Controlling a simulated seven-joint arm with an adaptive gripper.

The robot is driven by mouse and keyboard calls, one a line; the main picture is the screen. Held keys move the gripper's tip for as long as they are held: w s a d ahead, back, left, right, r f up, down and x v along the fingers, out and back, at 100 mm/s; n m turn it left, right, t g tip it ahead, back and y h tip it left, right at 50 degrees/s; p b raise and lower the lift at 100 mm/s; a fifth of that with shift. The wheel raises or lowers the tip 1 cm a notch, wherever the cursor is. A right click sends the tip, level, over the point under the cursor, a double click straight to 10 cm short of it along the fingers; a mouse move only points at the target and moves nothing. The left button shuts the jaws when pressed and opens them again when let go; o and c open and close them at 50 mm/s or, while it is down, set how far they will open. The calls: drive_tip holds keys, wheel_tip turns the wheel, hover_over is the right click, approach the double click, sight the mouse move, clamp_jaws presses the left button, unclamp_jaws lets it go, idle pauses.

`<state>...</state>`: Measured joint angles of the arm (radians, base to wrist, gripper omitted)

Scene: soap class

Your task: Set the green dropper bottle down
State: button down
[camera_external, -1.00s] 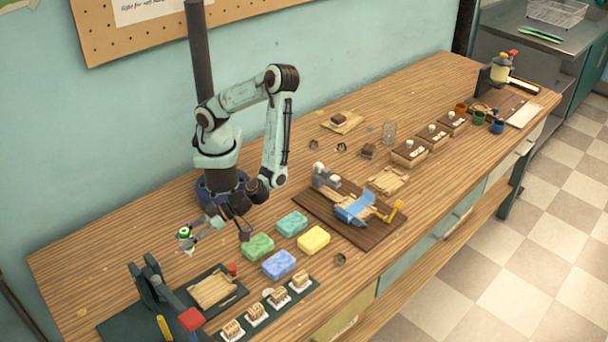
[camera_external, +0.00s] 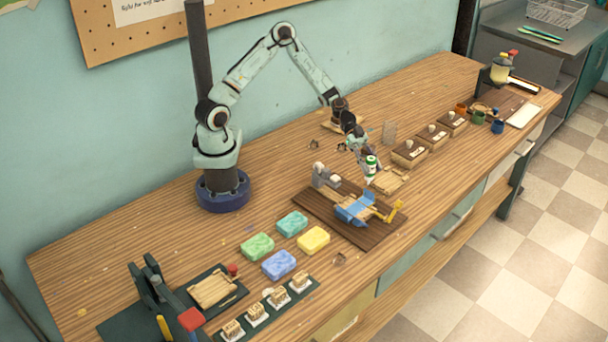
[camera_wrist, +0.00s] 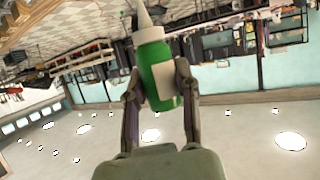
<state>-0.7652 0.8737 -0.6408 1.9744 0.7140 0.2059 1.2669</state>
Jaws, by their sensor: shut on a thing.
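The green dropper bottle (camera_external: 371,166) has a green body, a pale label and a white tip. My gripper (camera_external: 366,161) is shut on it near the middle of the bench, above and behind the small wooden board (camera_external: 388,180). In the wrist view the bottle (camera_wrist: 156,70) sits between both fingers of my gripper (camera_wrist: 157,88), its white nozzle toward the top of the picture. The bottle looks roughly upright in the outside view. Whether its base touches anything is too small to tell.
A dark board (camera_external: 375,236) with a blue-and-yellow device (camera_external: 355,207) lies just in front. Wooden boxes (camera_external: 409,153) stand to the right, and a clear glass (camera_external: 389,131) behind. Coloured soap bars (camera_external: 292,223) lie to the left. Bare bench shows at the left.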

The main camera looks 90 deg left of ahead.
drive_tip(key=w+a+n+t+y, duration=0.1)
drive_tip(key=a+n+t, duration=0.1)
drive_tip(key=a, duration=0.4)
drive_tip(key=w+f, duration=0.3)
drive_tip(key=w, duration=0.1)
drive_tip(key=w+f, duration=0.3)
drive_tip(key=w, duration=0.2)
drive_tip(key=w+f, duration=0.4)
drive_tip(key=w, duration=0.1)
drive_tip(key=shift+d, duration=0.15)
drive_tip(key=shift+f, duration=1.55)
drive_tip(key=shift+f, duration=0.1)
drive_tip(key=c, duration=0.8)
unclamp_jaws()
